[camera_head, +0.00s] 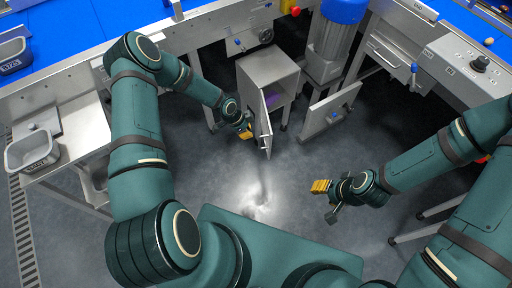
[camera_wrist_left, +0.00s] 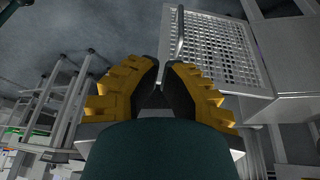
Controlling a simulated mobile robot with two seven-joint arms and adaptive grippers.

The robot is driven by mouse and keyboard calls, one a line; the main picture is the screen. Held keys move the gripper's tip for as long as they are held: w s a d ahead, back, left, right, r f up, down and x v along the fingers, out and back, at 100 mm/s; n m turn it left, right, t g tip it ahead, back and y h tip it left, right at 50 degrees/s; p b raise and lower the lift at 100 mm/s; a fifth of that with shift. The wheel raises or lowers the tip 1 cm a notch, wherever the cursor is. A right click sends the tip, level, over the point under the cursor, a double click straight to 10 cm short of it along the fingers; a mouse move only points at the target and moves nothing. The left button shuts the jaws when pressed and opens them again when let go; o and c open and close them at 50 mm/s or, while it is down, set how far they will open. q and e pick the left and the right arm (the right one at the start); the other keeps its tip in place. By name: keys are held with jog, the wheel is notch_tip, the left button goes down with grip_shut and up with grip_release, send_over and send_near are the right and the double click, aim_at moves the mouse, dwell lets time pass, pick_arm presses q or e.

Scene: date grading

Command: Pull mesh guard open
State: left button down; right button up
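The mesh guard (camera_wrist_left: 222,50), a grey perforated panel with a bar handle (camera_wrist_left: 180,32), is at the upper right of the left wrist view. In the head view a thin door (camera_head: 264,124), probably this guard, stands ajar at the front of a grey metal cabinet (camera_head: 266,70). My left gripper (camera_head: 246,131) is close to the door's left side. In the left wrist view its fingertips (camera_wrist_left: 162,66) have a narrow gap and lie by the handle's lower end; whether they touch or grip it is unclear. My right gripper (camera_head: 321,186) is over the floor, apart from everything; its finger gap is unclear.
A side table (camera_head: 75,142) with a grey tub (camera_head: 32,151) is at left. Open floor (camera_head: 262,180) lies before the cabinet.

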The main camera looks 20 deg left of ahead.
pick_arm(q)
jog(key=w+d+f+b, duration=0.2)
jog(key=d+f, duration=0.4)
jog(key=f, duration=0.3)
jog(key=shift+w, duration=0.9)
pick_arm(e)
jog(key=shift+w+f, duration=0.15)
jog(key=shift+f, duration=1.2)
pick_arm(q)
jog(key=shift+d+f, duration=0.1)
jog(key=shift+d, duration=0.05)
